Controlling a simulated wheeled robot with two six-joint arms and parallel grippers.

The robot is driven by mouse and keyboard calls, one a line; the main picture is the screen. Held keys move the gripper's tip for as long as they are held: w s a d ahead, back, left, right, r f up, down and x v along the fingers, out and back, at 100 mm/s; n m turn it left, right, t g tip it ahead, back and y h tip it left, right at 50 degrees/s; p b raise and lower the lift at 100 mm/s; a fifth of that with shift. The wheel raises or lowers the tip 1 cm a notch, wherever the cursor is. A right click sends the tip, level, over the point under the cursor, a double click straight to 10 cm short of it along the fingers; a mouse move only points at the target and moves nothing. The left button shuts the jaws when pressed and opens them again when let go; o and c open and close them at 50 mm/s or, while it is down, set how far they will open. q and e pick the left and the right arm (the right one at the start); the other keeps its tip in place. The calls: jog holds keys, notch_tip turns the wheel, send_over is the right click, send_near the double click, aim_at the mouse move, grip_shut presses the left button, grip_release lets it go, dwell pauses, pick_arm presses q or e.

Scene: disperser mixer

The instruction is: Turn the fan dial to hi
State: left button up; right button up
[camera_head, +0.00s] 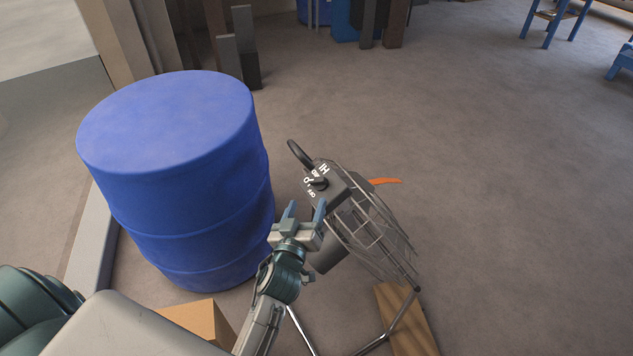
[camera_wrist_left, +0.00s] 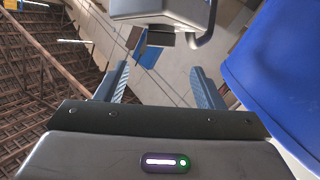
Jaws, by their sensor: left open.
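The fan (camera_head: 375,235) stands on the floor with a wire cage and a dark control box (camera_head: 343,190). The black fan dial (camera_head: 318,184) sits on the box face among white marks, with "HI" at the upper end and "OFF" at the lower end. I cannot tell which mark it points to. My left gripper (camera_head: 305,207) is open and empty, just below and left of the dial, apart from it. In the left wrist view, a grey box (camera_wrist_left: 157,12), likely the control box, is beyond the open fingers (camera_wrist_left: 158,78); the dial is not clear there. My right gripper is not in view.
A large blue barrel (camera_head: 190,190) stands close to the left of the gripper and also shows in the left wrist view (camera_wrist_left: 280,70). A cardboard-coloured box (camera_head: 203,320) and a wooden board (camera_head: 408,325) lie low in front. The floor right of the fan is clear.

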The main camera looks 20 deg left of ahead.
aim_at(316, 180)
pick_arm(q)
jog(key=w, duration=0.3)
jog(key=w+a, duration=0.1)
jog(key=w, duration=0.6)
jog(key=shift+w+a+p, duration=0.15)
jog(key=shift+a+p, duration=0.1)
jog(key=shift+p, duration=0.1)
jog(key=c, duration=1)
